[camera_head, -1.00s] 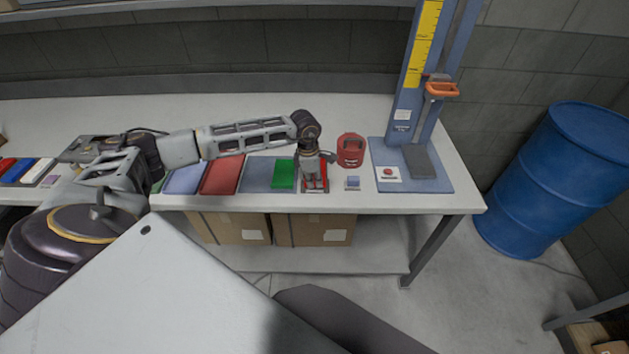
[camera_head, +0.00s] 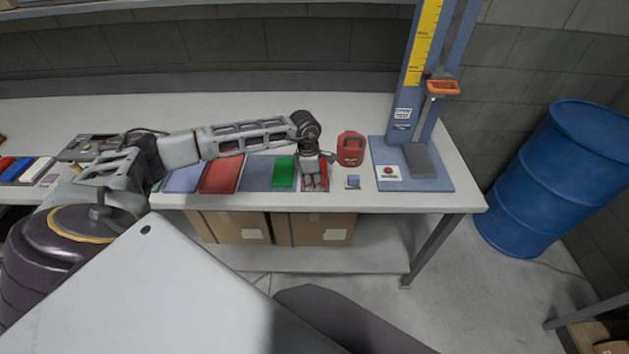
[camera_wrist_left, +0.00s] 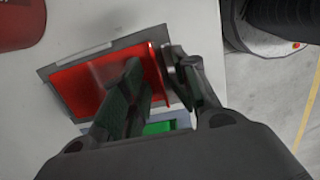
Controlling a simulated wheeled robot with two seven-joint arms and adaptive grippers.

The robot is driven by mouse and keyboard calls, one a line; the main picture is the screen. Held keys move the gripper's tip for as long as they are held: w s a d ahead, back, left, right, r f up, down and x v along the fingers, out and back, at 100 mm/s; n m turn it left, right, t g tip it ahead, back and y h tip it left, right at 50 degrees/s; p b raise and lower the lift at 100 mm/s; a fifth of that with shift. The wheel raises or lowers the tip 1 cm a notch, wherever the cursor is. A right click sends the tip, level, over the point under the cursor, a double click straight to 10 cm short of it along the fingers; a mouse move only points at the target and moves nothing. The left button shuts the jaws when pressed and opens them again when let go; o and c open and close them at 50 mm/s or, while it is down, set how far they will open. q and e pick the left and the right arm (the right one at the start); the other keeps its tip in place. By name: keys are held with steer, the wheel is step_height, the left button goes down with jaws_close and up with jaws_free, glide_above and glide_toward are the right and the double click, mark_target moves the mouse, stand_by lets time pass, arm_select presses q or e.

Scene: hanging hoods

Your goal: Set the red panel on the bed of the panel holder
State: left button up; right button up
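The red panel (camera_wrist_left: 85,85) lies over a dark grey plate, apparently the bed of the panel holder (camera_wrist_left: 50,70), whose rim shows around it in the left wrist view. In the head view the red panel (camera_head: 324,172) is mostly hidden behind my left gripper (camera_head: 315,186), near the table's front edge. In the wrist view the fingers of my left gripper (camera_wrist_left: 152,60) stand apart, one over the red panel and the other beyond its right edge. Whether they touch the panel is unclear. My right gripper is not in view.
A green block (camera_head: 284,172) lies just left of the gripper. Farther right is a tall blue test stand (camera_head: 440,184). A red binder-like slab (camera_head: 222,175) lies farther left.

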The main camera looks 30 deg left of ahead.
arm_select(q)
step_height(320, 180, up, 12)
steer(key=a, duration=0.1)
steer(key=shift+s, duration=0.45)
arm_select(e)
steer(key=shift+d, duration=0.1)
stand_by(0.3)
arm_select(q)
steer(key=shift+o, duration=0.4)
steer(key=shift+f, duration=0.1)
stand_by(0.9)
